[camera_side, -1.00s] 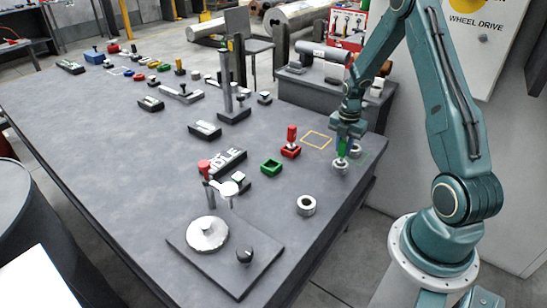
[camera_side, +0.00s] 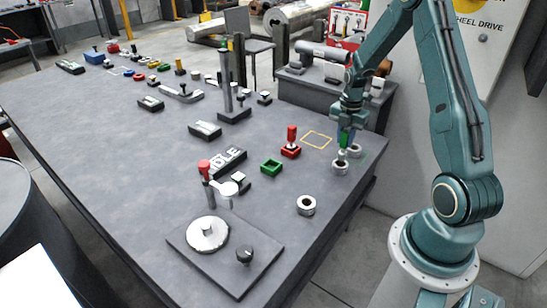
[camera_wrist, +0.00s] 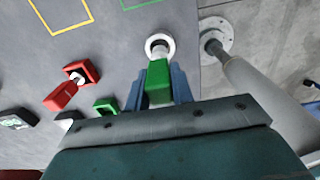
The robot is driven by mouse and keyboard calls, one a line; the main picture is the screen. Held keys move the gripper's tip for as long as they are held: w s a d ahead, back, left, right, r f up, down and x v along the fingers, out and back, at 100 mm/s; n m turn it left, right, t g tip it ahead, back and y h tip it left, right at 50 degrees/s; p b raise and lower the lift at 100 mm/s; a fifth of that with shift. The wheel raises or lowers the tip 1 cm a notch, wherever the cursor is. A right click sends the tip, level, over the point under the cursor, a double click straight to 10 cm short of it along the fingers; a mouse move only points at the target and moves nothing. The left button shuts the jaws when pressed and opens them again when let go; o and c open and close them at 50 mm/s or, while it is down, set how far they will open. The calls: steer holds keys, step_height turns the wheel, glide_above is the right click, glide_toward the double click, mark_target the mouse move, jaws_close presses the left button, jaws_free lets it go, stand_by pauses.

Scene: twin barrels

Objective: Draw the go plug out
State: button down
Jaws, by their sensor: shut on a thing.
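The go plug, with a green handle (camera_side: 343,139) and a bright metal lower end, is held upright in my gripper (camera_side: 345,133). The green handle also shows between the blue-grey fingers in the wrist view (camera_wrist: 158,84). In the wrist view a pale ring (camera_wrist: 160,38) lies just past the plug. A second ring (camera_side: 356,150) stands close behind the plug in the side view.
A red-handled plug (camera_side: 291,133) stands in a red holder (camera_side: 290,152). The green holder (camera_side: 271,167) beside it looks empty. Another ring (camera_side: 306,205) lies nearer the front. A yellow outline (camera_side: 317,140) marks bare table left of my gripper. The table's right edge is close.

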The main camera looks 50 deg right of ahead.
steer(key=shift+r, duration=3.6)
steer(key=w+a+f+m, duration=0.1)
steer(key=w+a+m, duration=0.1)
steer(key=a+m, duration=0.4)
steer(key=w+a+f+m, duration=0.2)
steer(key=a+m, duration=0.4)
steer(key=a, duration=0.7)
steer(key=w+a+f+m, duration=0.2)
steer(key=a+m, duration=0.4)
steer(key=a, duration=0.4)
steer(key=shift+w+f, duration=0.15)
steer(key=shift+w, duration=0.55)
